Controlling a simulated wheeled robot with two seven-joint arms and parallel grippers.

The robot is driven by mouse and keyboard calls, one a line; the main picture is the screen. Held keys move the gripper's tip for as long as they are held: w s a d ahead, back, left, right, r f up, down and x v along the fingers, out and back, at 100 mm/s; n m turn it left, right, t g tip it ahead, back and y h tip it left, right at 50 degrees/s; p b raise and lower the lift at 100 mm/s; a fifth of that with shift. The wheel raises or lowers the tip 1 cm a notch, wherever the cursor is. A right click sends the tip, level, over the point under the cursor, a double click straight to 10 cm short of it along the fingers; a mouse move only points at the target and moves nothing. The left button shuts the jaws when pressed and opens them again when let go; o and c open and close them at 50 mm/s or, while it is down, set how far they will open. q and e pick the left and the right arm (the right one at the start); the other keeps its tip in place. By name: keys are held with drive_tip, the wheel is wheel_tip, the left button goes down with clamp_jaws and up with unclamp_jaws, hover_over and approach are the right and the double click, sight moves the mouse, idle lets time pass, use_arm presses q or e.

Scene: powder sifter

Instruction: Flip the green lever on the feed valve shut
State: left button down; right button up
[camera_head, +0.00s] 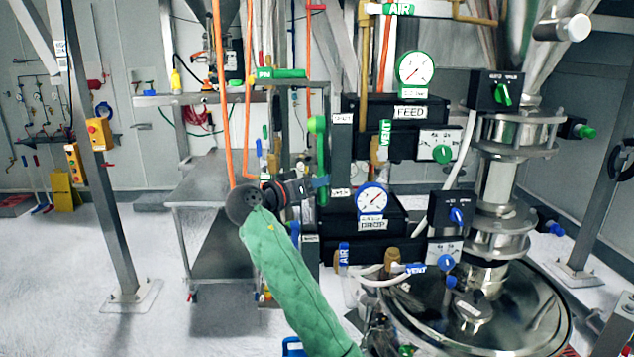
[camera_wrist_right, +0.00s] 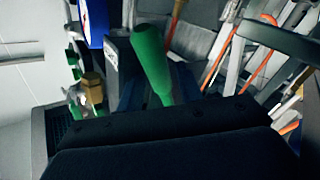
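The green lever (camera_head: 322,160) stands upright along the left side of the black feed unit with the FEED label (camera_head: 410,111), in the middle of the head view. A green round knob (camera_head: 317,124) is at its upper end. My right gripper (camera_head: 320,182) is at the lower part of this lever, its arm coming up from the bottom. In the right wrist view a green handle (camera_wrist_right: 152,62) rises between the dark blue fingers, which look apart, with dark gaps beside the handle. Contact is not clear. My left gripper is not in view.
The black drop unit with a blue-ringed gauge (camera_head: 372,199) sits below the feed unit. A steel vessel column (camera_head: 497,185) stands right. A grey metal table (camera_head: 208,187) stands left, with orange pipes (camera_head: 247,110) near it. Open floor lies further left.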

clamp_jaws()
drive_tip(key=shift+s+r+n+g+b, duration=0.3)
drive_tip(key=shift+s+r+n+b, duration=0.3)
drive_tip(key=shift+s, duration=0.1)
drive_tip(key=shift+y, duration=0.3)
drive_tip(key=shift+o, duration=0.7)
unclamp_jaws()
drive_tip(key=shift+o, duration=0.9)
drive_tip(key=shift+w+a+f, duration=0.1)
drive_tip(key=shift+a, duration=0.05)
